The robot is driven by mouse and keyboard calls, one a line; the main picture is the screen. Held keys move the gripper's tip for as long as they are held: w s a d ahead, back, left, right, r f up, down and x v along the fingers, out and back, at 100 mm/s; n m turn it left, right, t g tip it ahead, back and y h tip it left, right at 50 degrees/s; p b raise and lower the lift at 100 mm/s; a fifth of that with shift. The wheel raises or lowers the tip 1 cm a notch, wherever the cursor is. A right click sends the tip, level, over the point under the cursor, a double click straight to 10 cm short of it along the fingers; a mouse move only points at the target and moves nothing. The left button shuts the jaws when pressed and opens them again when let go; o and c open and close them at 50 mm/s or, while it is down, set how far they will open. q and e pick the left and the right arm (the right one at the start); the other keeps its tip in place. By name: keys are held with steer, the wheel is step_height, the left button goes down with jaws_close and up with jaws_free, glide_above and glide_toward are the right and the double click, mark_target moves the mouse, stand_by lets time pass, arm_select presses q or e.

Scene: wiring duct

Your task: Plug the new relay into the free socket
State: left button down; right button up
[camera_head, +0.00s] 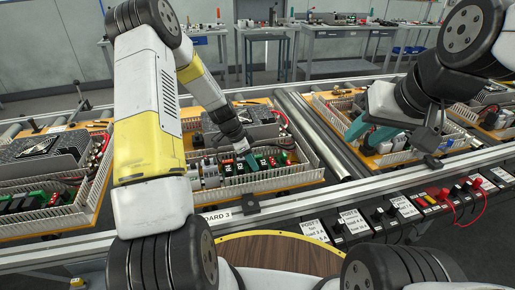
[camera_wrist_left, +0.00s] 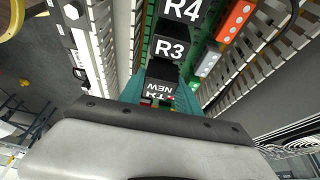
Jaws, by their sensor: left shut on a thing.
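My left gripper (camera_head: 246,161) is over the row of relays on the middle board. In the left wrist view its teal fingers (camera_wrist_left: 160,100) are shut on the new relay (camera_wrist_left: 158,88), a dark block whose white NEW label shows upside down. The new relay is in line with relay R3 (camera_wrist_left: 170,48) and relay R4 (camera_wrist_left: 184,10), with a dark strip between it and R3. The free socket is not visible, and I cannot tell whether the relay touches it. My right gripper (camera_head: 368,132) is over the right board with its teal fingers apart and nothing seen between them.
Slotted wiring ducts (camera_head: 270,183) edge the middle board; in the wrist view a duct wall (camera_wrist_left: 95,45) stands close left of the relays. An orange terminal block (camera_wrist_left: 235,20) is at their right. Boards lie left and right on the conveyor. Test posts (camera_head: 350,222) line the front rail.

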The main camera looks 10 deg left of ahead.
arm_select(q)
steer(key=shift+f, duration=1)
stand_by(1.5)
steer(key=c, duration=1.1)
jaws_free()
steer(key=shift+o, duration=0.2)
steer(key=shift+r, duration=0.15)
steer(key=shift+r, duration=2.35)
steer(key=o, duration=0.6)
